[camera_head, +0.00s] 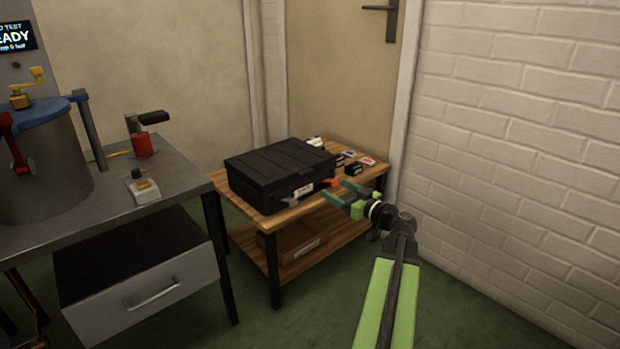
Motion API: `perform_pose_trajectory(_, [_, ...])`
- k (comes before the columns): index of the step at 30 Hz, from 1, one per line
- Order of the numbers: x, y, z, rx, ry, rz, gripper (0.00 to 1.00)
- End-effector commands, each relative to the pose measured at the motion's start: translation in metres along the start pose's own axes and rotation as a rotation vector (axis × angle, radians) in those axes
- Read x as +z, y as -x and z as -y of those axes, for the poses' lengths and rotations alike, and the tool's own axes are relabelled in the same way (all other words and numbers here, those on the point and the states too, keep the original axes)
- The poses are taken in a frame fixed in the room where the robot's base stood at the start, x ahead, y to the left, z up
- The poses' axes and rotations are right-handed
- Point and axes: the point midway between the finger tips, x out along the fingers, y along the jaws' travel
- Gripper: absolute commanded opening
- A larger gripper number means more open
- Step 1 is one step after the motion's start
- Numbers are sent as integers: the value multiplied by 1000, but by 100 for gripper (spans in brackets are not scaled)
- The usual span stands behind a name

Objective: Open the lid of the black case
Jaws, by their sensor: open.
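The black case (278,165) sits on the left and middle part of a small wooden table. Its lid is down. A light label shows at the right end of its front face, and an orange piece (328,183) shows by its front right corner. My gripper (338,190) is open, in front of and to the right of the case's front right corner. Its green fingers point left toward the case. I see nothing between the fingers. Whether a finger touches the case, I cannot tell.
The wooden table (263,205) has a lower shelf with a brown box (290,247). Several small items (355,167) lie right of the case. A grey workbench (100,205) with a drawer (145,290) stands left. A white brick wall (520,150) bounds the right.

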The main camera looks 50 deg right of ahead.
Motion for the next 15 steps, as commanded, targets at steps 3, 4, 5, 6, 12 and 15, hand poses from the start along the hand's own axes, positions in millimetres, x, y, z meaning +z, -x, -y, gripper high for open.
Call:
perform_pose_trajectory(3, [0,-34,-1,-5,0,0,76])
perform_pose_trajectory(4, [0,-42,-1,-4,0,0,76])
perform_pose_trajectory(5, [0,-49,-1,-4,0,1,76])
perform_pose_trajectory(6, [0,-59,-2,-4,-1,1,76])
perform_pose_trajectory(12, [0,-105,-2,-2,-1,1,76])
perform_pose_trajectory(15, [1,-121,-1,-2,-1,1,76])
